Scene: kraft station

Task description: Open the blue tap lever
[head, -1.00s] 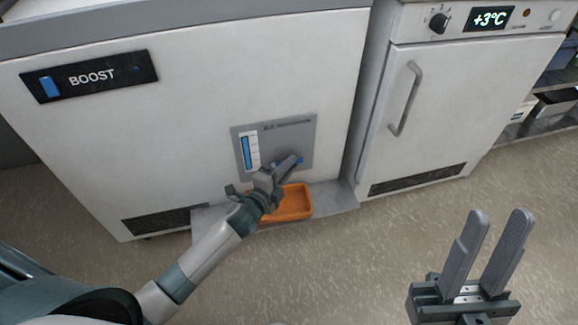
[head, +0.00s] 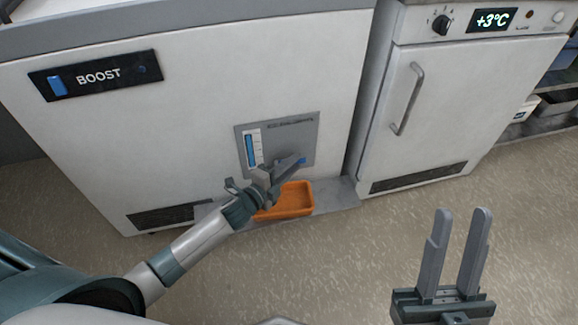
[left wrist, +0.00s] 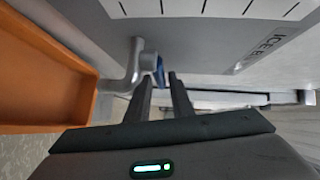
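The blue tap lever (head: 302,161) is on the grey panel (head: 308,130) low on the front of the white cabinet. In the head view it is mostly hidden by my left gripper (head: 292,165). In the left wrist view the blue lever (left wrist: 159,70) sits beside the grey tap spout (left wrist: 135,68), just past and between my left fingertips (left wrist: 160,78). These fingers are apart with a narrow gap; I cannot tell if they touch the lever. My right gripper (head: 462,214) is open and empty above the floor at the right.
An orange tray (head: 290,211) sits below the tap on a grey ledge (head: 335,194); its wall (left wrist: 80,85) is close at left in the left wrist view. A white fridge (head: 430,125) with a handle stands to the right. The floor in front is clear.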

